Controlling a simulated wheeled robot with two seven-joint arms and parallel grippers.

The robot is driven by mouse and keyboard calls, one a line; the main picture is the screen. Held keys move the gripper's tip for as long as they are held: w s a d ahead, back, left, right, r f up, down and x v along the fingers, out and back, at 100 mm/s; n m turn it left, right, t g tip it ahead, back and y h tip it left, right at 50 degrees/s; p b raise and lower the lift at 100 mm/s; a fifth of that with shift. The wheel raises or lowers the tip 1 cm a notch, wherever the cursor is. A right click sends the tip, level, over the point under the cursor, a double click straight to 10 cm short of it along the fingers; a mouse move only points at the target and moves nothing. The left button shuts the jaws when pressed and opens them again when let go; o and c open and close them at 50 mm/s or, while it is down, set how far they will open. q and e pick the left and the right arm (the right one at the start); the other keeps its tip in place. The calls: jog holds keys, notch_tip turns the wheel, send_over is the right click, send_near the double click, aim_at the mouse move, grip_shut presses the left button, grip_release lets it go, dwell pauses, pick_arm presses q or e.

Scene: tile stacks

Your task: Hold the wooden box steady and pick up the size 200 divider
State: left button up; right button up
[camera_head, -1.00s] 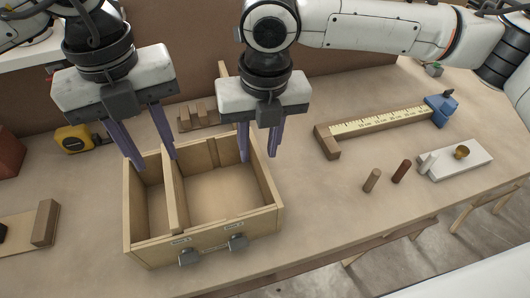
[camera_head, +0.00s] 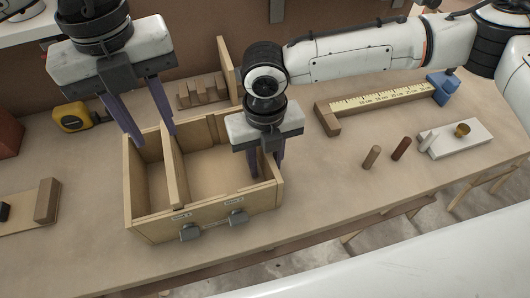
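The open wooden box (camera_head: 160,229) stands on the bench with an inner partition (camera_head: 177,183) and two knobs on its front. My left gripper (camera_head: 156,140) is open and empty at the box's back left, its fingertips near the rim. My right gripper (camera_head: 268,174) is at the box's right wall (camera_head: 269,161), one finger inside and one outside, with a gap still showing between the fingers. A tall thin wooden panel (camera_head: 228,66) stands upright at the right of a slotted wooden rack (camera_head: 188,100) behind the box. No size marking on it is readable.
A yellow tape measure (camera_head: 72,117) lies at the left. A wooden ruler gauge (camera_head: 385,106) with a blue end, two short pegs (camera_head: 372,157) (camera_head: 401,149) and a white block (camera_head: 463,139) lie at the right. The bench between box and pegs is clear.

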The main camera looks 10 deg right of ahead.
grip_shut()
dwell(1.7)
